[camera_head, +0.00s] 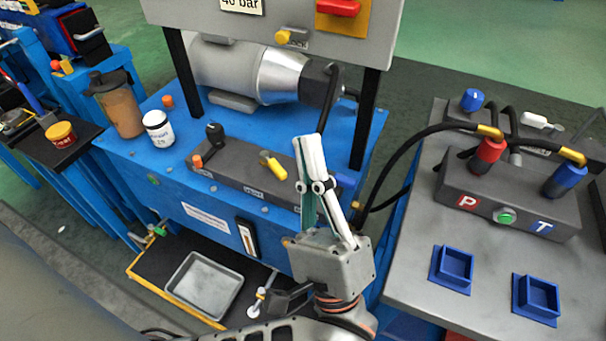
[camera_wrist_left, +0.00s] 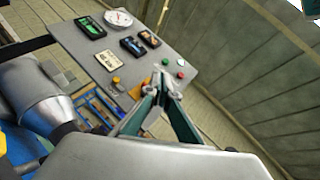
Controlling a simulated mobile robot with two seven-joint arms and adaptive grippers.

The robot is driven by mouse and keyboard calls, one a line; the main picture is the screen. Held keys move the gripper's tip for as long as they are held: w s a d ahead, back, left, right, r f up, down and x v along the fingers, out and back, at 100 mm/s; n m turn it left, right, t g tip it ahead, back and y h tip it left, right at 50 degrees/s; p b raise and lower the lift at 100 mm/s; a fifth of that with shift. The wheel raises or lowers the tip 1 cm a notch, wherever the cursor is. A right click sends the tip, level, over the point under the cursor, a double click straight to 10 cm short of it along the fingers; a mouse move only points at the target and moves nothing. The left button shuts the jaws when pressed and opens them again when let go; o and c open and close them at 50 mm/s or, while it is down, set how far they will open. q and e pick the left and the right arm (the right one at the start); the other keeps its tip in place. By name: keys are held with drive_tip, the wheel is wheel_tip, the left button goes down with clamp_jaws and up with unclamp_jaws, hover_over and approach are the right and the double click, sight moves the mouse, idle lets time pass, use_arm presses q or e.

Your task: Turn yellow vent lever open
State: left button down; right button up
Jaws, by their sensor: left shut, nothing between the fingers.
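The yellow vent lever (camera_head: 273,166) sits on a dark manifold block on the blue bench, above a small label that seems to read "VENT". It lies slanted, from upper left to lower right. My left gripper (camera_head: 309,140) is just to the right of the lever in the head view, fingers pointing up, shut and empty. I cannot tell whether it touches the lever; a gap shows between them in the picture. In the left wrist view the shut fingers (camera_wrist_left: 163,78) appear in front of the grey gauge panel, and the vent lever cannot be made out. My right gripper is not in view.
A black knob (camera_head: 214,134) and an orange lever (camera_head: 198,161) share the manifold block (camera_head: 235,175). A white jar (camera_head: 158,128) and a brown bottle (camera_head: 119,108) stand at left. Black panel posts and hoses are close behind the gripper. A grey table (camera_head: 400,270) stands right.

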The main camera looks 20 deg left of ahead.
use_arm(q)
drive_tip(key=w+a+f+n+g+h+b, duration=0.1)
drive_tip(key=w+f+n+g+h, duration=0.1)
drive_tip(key=f, duration=0.5)
drive_tip(key=w+a+f+n+g+h+b, duration=0.1)
drive_tip(key=w+f+g+h, duration=0.15)
drive_tip(key=f, duration=0.35)
drive_tip(key=n+g+h, duration=0.2)
drive_tip(key=n+h, duration=0.1)
approach(296, 189)
wheel_tip(296, 189, up, 4)
drive_tip(key=shift+w+a+f+b, duration=0.15)
drive_tip(key=shift+w+f+b, duration=0.15)
drive_tip(key=shift+b, duration=0.1)
drive_tip(key=x, duration=0.9)
drive_tip(key=shift+w+a+r, duration=0.15)
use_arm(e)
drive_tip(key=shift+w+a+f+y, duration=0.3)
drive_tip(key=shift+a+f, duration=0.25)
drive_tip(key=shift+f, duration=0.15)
